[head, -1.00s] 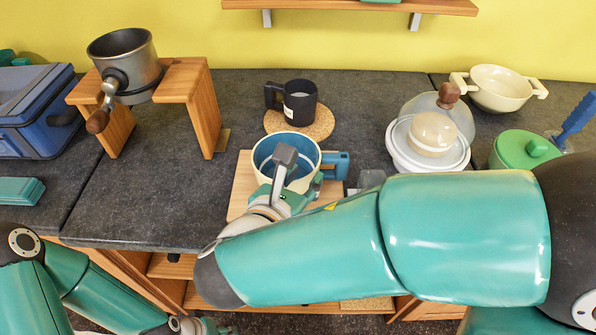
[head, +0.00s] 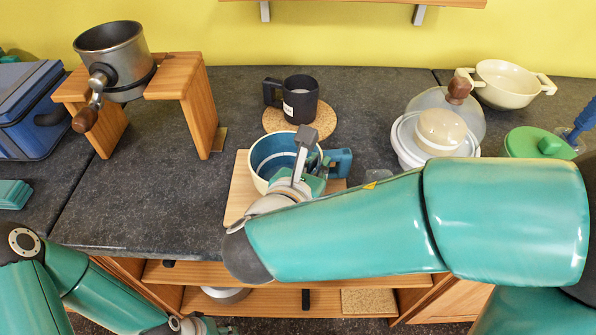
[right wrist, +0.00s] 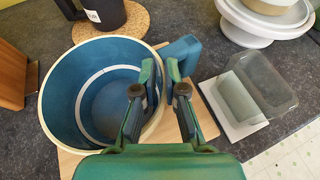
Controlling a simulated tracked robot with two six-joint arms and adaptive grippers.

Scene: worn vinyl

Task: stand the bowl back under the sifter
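The bowl (head: 265,157), blue inside with a cream rim and a blue side handle (head: 338,163), stands upright on a wooden board (head: 238,202). In the right wrist view the bowl (right wrist: 88,75) looks empty. The sifter (head: 112,55) is a grey metal cup with a crank, held in a wooden stand (head: 197,105) at the left. My right gripper (right wrist: 160,72) is over the bowl's right wall near the handle, fingers slightly apart, one on the inner side and one on the handle side; a gap shows between them. My left gripper (head: 212,328) is barely visible at the bottom edge.
A dark mug (head: 300,100) on a cork mat (head: 325,122) stands behind the bowl. A clear scoop-like container (right wrist: 262,85) is right of the board. A domed white dish (head: 425,150) and green lid (head: 535,145) stand farther right. The counter between stand and board is clear.

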